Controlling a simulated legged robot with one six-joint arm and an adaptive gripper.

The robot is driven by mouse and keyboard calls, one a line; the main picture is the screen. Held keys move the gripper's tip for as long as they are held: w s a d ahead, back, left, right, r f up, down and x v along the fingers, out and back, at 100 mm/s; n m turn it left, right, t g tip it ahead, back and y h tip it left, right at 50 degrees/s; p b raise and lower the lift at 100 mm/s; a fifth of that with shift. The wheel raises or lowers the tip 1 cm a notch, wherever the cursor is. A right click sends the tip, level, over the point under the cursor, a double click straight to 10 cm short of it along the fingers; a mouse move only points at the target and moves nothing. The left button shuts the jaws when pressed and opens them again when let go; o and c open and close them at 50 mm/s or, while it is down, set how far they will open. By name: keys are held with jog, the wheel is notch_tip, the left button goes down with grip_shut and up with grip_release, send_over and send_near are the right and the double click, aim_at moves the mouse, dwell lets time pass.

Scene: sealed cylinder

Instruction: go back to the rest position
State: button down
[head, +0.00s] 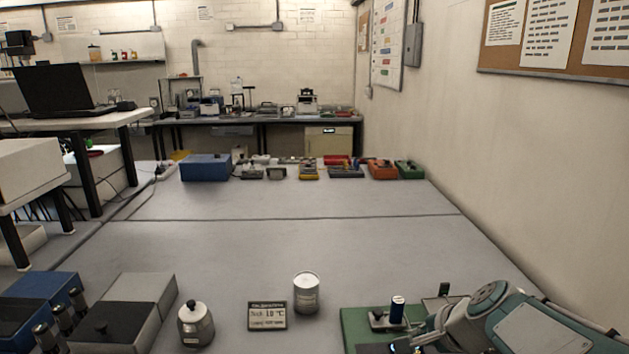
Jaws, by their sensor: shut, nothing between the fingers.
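My arm reaches in from the lower right in the head view. My gripper (392,347) shows only in part at the bottom edge, dark and low in front of the green board. It is shut and empty; its fingertips are hard to make out. A small dark blue cylinder with a pale side (398,311) stands upright on a metal holder on the green board (356,322), just behind my gripper.
A small sign (267,316) and a metal pot with a black knob (195,324) stand left of the can. Grey (125,305) and blue (55,288) boxes fill the front left. Several devices line the far edge. The table's middle is clear. A wall runs along the right.

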jog(key=s+a+r+n+g+h, duration=0.1)
jog(key=s+a+r+n+h, duration=0.1)
jog(key=s+n, duration=1.1)
jog(key=s+a+h, duration=0.1)
jog(key=s, duration=0.2)
jog(key=shift+s+a+n, duration=0.15)
jog(key=shift+s+n, duration=0.05)
jog(key=shift+n, duration=0.1)
dwell(1.0)
